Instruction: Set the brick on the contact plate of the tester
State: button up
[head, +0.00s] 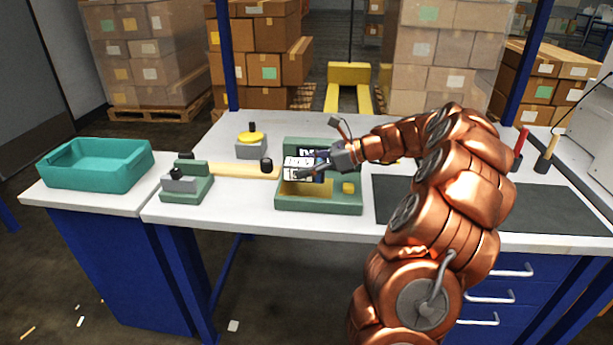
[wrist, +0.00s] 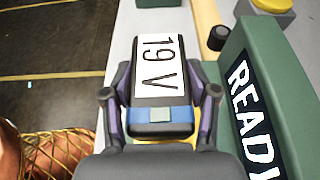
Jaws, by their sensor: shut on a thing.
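The brick (wrist: 158,65) is a dark block with a white label reading "19 V" and a blue band at its near end. My gripper (wrist: 158,95) is shut on it, one finger on each side. In the head view the gripper (head: 318,166) holds the brick (head: 301,164) over the green tester (head: 320,206). The tester's dark display, reading "READY", shows beside the brick in the wrist view (wrist: 252,105). The tan contact plate (head: 305,189) shows below the brick in the head view. I cannot tell whether brick and plate touch.
A yellow button (head: 348,188) is on the tester's right. Left of it are a green clamp-like device (head: 187,190), a wooden bar (head: 235,169) and a yellow-topped grey box (head: 251,148). A teal bin (head: 95,165) stands far left. A dark mat (head: 540,215) lies right.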

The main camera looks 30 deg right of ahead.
jog(key=shift+w+d, duration=0.3)
jog(key=shift+f, duration=1.85)
jog(key=o, duration=1.7)
jog(key=shift+d+r, duration=0.1)
jog(key=v, duration=1.1)
jog(key=shift+s+d+r, duration=0.2)
jog(key=shift+s+d, duration=0.05)
jog(key=shift+s, duration=0.05)
